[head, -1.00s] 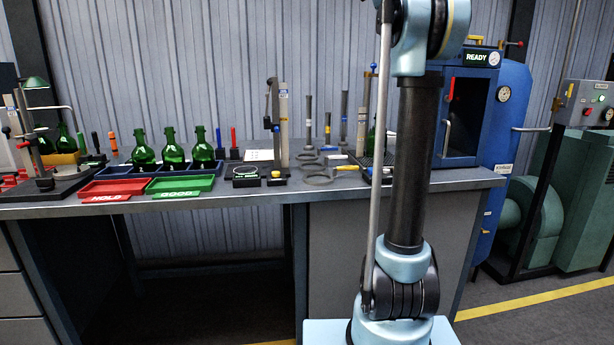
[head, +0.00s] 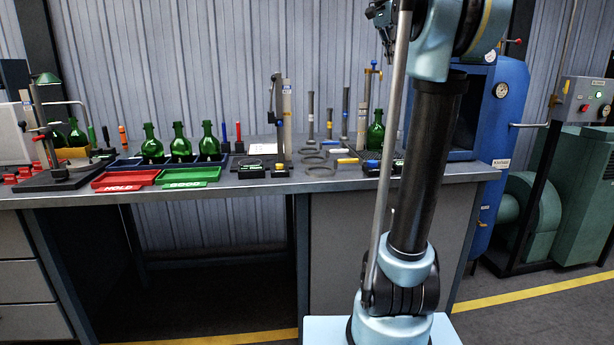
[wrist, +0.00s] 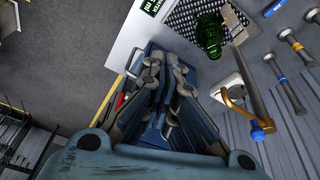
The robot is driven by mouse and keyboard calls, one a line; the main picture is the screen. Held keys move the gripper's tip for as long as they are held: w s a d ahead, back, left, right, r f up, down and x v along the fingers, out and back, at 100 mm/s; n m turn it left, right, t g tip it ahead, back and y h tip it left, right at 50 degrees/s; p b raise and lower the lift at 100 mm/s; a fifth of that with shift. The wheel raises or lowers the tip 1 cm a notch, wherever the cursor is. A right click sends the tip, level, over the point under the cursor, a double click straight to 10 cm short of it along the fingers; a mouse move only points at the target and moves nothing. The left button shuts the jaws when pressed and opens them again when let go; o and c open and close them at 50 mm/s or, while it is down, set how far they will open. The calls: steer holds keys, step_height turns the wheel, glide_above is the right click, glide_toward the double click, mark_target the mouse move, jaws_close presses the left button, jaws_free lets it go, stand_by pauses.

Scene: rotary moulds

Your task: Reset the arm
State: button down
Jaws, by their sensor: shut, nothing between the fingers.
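My arm stands at the right of the head view, with its upper joint at the top edge. My gripper (wrist: 166,72) shows in the wrist view, its fingers closed together with nothing between them. It hangs in the air over the blue cabinet (wrist: 208,72) and the end of the bench, apart from the bench objects. In the wrist view a green bottle (wrist: 209,34) stands on a dark perforated plate beyond the gripper. A stand with a brass arm and blue knob (wrist: 258,130) is to the gripper's right.
The bench (head: 240,192) holds green bottles (head: 180,146), a red tray (head: 124,179), a green tray (head: 188,176), and gauge stands (head: 285,115). A blue cabinet with a tank (head: 508,110) stands right of the bench, behind my arm. Open floor with a yellow line (head: 540,292) lies at right.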

steer(key=s+a+f+n+y, duration=0.1)
steer(key=s+f+n, duration=0.3)
steer(key=s+f, duration=0.5)
steer(key=s+a+f+n+y, duration=0.1)
steer(key=s+a+f+n, duration=0.3)
steer(key=f, duration=2.1)
steer(key=s+a+f+n+t+y, duration=0.1)
steer(key=s+f+n, duration=0.3)
steer(key=s+f, duration=1.1)
step_height(320, 180, down, 2)
steer(key=shift+a+f, duration=0.25)
steer(key=shift+a, duration=0.55)
steer(key=shift+w+f, duration=0.2)
steer(key=shift+w, duration=0.3)
